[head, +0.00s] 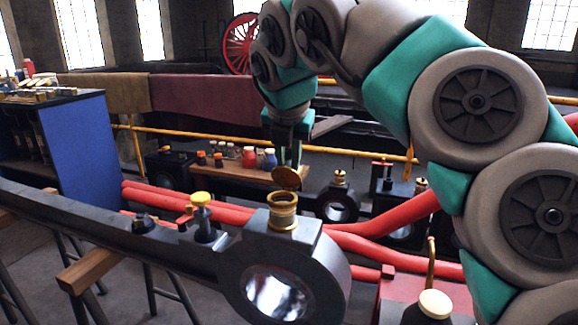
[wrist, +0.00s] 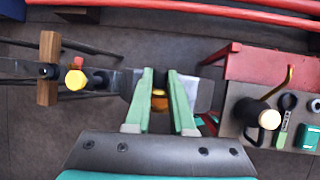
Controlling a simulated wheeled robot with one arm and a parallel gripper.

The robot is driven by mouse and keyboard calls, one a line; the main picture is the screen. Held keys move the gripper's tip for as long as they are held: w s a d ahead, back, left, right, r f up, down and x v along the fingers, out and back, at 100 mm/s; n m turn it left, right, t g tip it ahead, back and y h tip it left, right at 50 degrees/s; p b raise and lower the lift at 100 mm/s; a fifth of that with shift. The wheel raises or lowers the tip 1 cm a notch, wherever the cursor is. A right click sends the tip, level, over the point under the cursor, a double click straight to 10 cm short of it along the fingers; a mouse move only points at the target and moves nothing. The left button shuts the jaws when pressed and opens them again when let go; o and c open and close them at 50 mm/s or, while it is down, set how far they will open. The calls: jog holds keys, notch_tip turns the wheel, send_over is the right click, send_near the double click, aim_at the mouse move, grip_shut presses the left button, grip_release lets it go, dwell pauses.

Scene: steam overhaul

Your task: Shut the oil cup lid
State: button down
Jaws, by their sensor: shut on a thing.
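The brass oil cup (head: 283,213) stands upright on the dark rod end (head: 270,270) in the head view, with its mouth open to the top. Its round lid (head: 286,178) is raised above the cup's back edge and tilted open. My gripper (head: 288,160) points down from above and its fingertips are at the lid. In the wrist view, my gripper (wrist: 160,78) is shut on the lid, with brass (wrist: 160,99) showing between the green fingers. The exact contact is partly hidden by the fingers.
A yellow-topped fitting (head: 202,199) stands on the rod to the left of the cup. A dark oil can with a cream top (head: 435,303) stands at front right. Red rods (head: 240,213) and a wooden shelf with jars (head: 210,172) lie behind. A blue cabinet (head: 78,145) is at left.

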aim_at(285, 183)
jog(key=s+f+t+b, duration=0.1)
jog(key=b, duration=0.2)
jog(key=s+f+t+h+b, duration=0.1)
jog(key=t+b, duration=0.1)
jog(key=b, duration=0.2)
jog(key=shift+a, duration=0.35)
jog(key=t+b, duration=0.1)
jog(key=b, duration=0.2)
jog(key=s+f+t+h+b, duration=0.1)
jog(key=b, duration=0.2)
jog(key=s+t+b, duration=0.1)
jog(key=t+b, duration=0.1)
jog(key=b, duration=0.1)
jog(key=shift+a+f+n+h, duration=0.15)
jog(key=shift+a+n+h, duration=0.15)
jog(key=shift+a+n, duration=0.1)
jog(key=t+b, duration=0.1)
jog(key=t, duration=0.1)
jog(key=shift+s+a+f+t+h+b, duration=0.2)
jog(key=shift+s+t+h+b, duration=0.1)
jog(key=shift+s+b, duration=0.1)
jog(key=shift+s+a+f+n+t+h, duration=0.15)
jog(key=shift+f+t, duration=0.25)
jog(key=shift+t, duration=0.4)
jog(key=shift+s+f+n+t+h, duration=0.15)
jog(key=shift+f+t, duration=0.2)
jog(key=shift+t, duration=0.45)
jog(key=c, duration=0.8)
grip_release()
jog(key=shift+o, duration=0.2)
